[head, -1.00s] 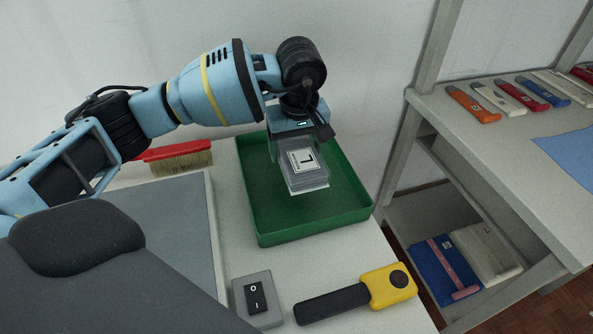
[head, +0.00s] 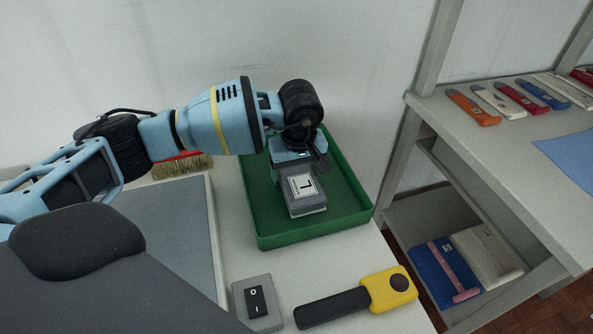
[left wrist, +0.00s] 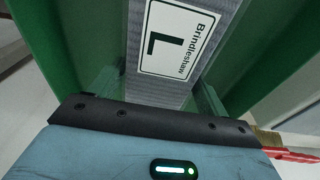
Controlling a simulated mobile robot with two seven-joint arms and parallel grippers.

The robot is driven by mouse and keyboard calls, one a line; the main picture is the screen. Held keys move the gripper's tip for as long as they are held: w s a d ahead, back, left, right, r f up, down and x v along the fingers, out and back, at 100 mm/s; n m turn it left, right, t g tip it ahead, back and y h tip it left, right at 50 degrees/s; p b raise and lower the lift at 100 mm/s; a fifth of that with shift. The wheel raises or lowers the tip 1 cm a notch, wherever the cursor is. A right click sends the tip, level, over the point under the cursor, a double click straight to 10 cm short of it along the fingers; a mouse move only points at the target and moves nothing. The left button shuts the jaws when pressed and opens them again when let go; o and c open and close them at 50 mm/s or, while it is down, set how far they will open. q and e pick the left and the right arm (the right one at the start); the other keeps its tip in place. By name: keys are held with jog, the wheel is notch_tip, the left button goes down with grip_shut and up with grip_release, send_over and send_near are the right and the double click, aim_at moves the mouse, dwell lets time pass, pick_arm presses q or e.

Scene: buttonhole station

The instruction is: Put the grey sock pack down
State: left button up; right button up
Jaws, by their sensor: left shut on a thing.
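The grey sock pack (head: 308,203) has a white label with a large "L", and "Brindleshaw" reads on it in the left wrist view (left wrist: 178,40). My left gripper (head: 295,170) points down over the green tray (head: 318,238) and is shut on the pack. In the left wrist view the fingers (left wrist: 158,92) stand on either side of it. The pack is inside the tray walls, low near its floor. I cannot tell whether its underside touches the floor. My right gripper is not in view.
A red-backed brush (head: 182,167) lies behind a grey board (head: 178,235), left of the tray. A switch box (head: 257,302) and a yellow-and-black handheld tool (head: 385,290) lie in front. A shelf unit with several coloured packs stands right. The tray's right side is free.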

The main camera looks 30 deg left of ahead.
aim_at(299, 175)
pick_arm(q)
jog(key=shift+f, duration=0.1)
jog(key=o, duration=1.2)
jog(key=shift+c, duration=0.2)
notch_tip(299, 175, up, 12)
jog(key=d, duration=0.1)
jog(key=shift+s, duration=0.45)
jog(key=shift+r, duration=0.2)
